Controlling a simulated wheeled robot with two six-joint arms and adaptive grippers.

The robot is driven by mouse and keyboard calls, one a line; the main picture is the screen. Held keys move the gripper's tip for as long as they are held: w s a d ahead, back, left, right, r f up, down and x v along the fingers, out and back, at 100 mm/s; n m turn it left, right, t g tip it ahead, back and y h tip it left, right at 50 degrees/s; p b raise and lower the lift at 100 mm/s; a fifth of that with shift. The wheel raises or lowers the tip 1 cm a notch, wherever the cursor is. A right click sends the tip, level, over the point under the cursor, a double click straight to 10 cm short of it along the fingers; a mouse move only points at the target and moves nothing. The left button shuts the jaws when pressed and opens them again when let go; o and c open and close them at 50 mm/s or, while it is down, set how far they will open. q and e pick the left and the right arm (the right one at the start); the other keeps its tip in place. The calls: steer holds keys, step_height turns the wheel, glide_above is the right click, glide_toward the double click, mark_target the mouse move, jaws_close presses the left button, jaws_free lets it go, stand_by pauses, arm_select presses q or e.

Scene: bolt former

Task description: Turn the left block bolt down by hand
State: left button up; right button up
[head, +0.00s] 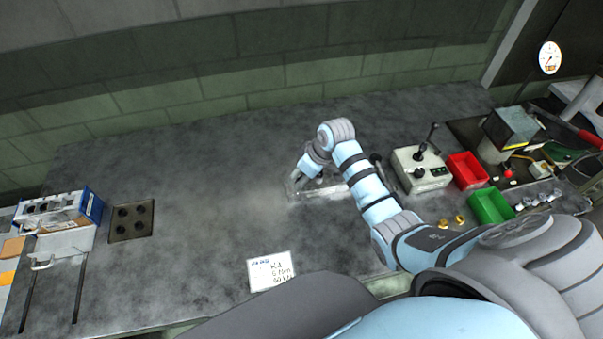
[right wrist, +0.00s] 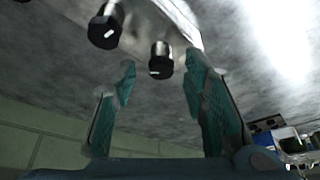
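In the head view a pale metal block (head: 330,191) lies on the bench, partly covered by my right arm; its bolts cannot be made out there. My right gripper (head: 296,180) is at the block's left end. In the right wrist view, which is upside down, the block (right wrist: 150,22) carries two dark-headed bolts. One bolt head (right wrist: 160,68) lies in line with the gap between the open teal fingers of my right gripper (right wrist: 160,72), apart from both. The other bolt (right wrist: 103,32) is outside the fingers, up and left. My left gripper is not in view.
Right of the block stand a control box (head: 420,170) with a lever, a red bin (head: 467,170) and a green bin (head: 491,206). A written card (head: 271,272) lies in front. A blue box (head: 90,207) and a dark holed plate (head: 131,220) are far left. The bench between is clear.

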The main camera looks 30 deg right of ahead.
steer(key=shift+s+r, duration=0.1)
steer(key=shift+s, duration=0.1)
steer(key=shift+c, duration=0.4)
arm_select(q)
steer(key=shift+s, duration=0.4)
arm_select(e)
jaws_close()
steer(key=shift+m, duration=0.4)
